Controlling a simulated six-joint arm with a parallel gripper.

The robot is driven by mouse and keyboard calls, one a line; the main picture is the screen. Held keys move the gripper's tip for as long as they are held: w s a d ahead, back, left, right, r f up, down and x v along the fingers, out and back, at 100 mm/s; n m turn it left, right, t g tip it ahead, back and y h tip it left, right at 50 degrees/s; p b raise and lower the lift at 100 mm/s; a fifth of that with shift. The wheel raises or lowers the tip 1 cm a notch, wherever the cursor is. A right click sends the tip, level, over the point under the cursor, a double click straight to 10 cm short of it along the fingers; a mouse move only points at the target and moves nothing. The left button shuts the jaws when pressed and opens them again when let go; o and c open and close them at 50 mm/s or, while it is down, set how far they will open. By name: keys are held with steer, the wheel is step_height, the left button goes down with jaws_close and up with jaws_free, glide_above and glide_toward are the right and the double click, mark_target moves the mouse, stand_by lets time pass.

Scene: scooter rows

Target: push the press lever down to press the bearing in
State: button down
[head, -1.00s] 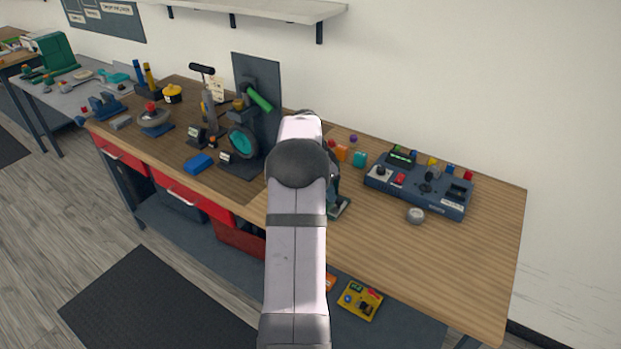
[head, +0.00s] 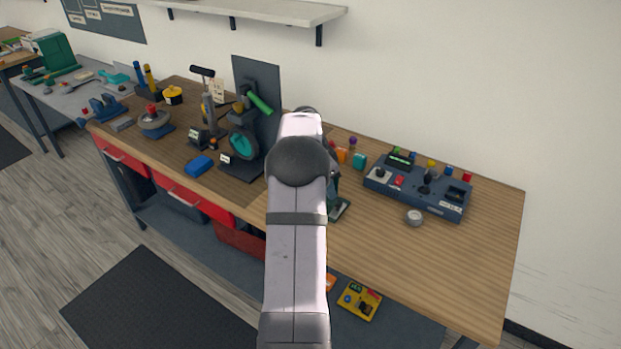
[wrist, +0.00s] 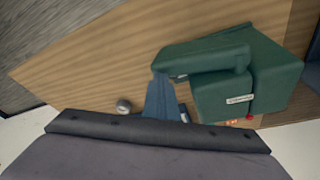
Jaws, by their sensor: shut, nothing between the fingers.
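A green machine that looks like the press (wrist: 250,85) fills the right of the wrist view, with a thick arm reaching left from its body. In the head view only a small part of its green base (head: 341,208) shows beside my arm. I cannot make out the lever or the bearing clearly. My gripper (wrist: 160,78) shows as blue-grey, tapered fingers, shut and empty. Their tips overlap the left end of the green arm; whether they touch it I cannot tell. In the head view my own arm hides the gripper and most of the machine.
A blue control box (head: 418,187) and a small silver knob-like piece (head: 414,217) stand on the bench to the right. To the left are a dark stand with a green handle (head: 260,103) and a blue block (head: 198,165). The front right of the bench is clear.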

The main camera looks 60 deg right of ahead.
steer(key=shift+w+r+p, duration=0.1)
steer(key=shift+r+p, duration=0.2)
steer(key=shift+r, duration=0.3)
steer(key=shift+r+p, duration=1.8)
steer(key=shift+r, duration=0.75)
